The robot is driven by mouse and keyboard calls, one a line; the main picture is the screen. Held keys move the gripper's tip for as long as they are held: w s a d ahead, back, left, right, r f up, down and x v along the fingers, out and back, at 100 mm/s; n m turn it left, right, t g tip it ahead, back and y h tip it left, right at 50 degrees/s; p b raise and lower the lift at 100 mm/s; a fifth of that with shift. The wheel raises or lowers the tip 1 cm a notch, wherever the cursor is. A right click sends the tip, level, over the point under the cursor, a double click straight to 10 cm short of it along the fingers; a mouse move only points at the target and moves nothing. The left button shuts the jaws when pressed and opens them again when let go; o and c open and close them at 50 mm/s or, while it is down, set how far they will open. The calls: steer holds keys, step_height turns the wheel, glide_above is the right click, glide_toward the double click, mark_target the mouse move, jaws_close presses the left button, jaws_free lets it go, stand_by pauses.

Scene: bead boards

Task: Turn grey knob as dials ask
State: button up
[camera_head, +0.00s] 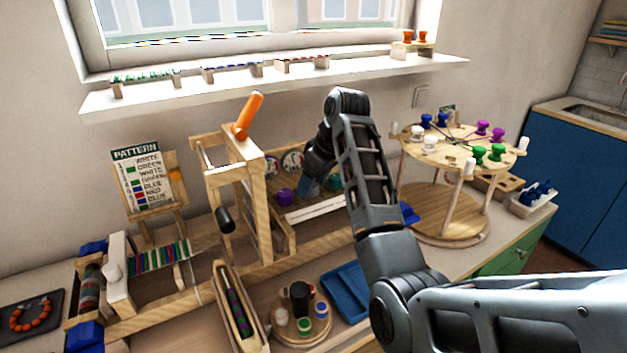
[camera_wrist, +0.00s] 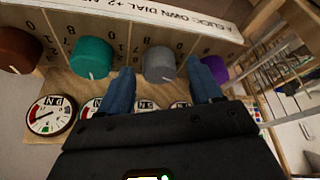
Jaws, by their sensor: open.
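The grey knob (camera_wrist: 159,64) shows in the wrist view on a wooden panel, between a teal knob (camera_wrist: 92,57) and a purple knob (camera_wrist: 213,70). My gripper (camera_wrist: 160,68) is open, with one blue finger on each side of the grey knob; I cannot tell whether they touch it. A dial (camera_wrist: 50,115) with a needle shows at the left; other dials are partly hidden behind my gripper. In the head view my gripper (camera_head: 310,184) is at the panel and the grey knob is hidden. The purple knob (camera_head: 285,197) and a dial (camera_head: 292,160) show there.
A brown knob (camera_wrist: 17,50) is at the panel's left end. A white printed strip (camera_wrist: 170,15) runs along the panel. A wooden frame with an orange handle (camera_head: 247,116) stands left of my arm. A round bead stand (camera_head: 450,228) is at the right.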

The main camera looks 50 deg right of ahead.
steer(key=c, duration=1)
steer(key=shift+c, duration=0.2)
steer(key=shift+m, duration=0.3)
steer(key=m+h, duration=0.1)
steer(key=m, duration=0.2)
steer(key=shift+a, duration=0.15)
steer(key=shift+r+m+h, duration=0.1)
steer(key=shift+m+h, duration=0.7)
steer(key=shift+m, duration=0.8)
steer(key=o, duration=1)
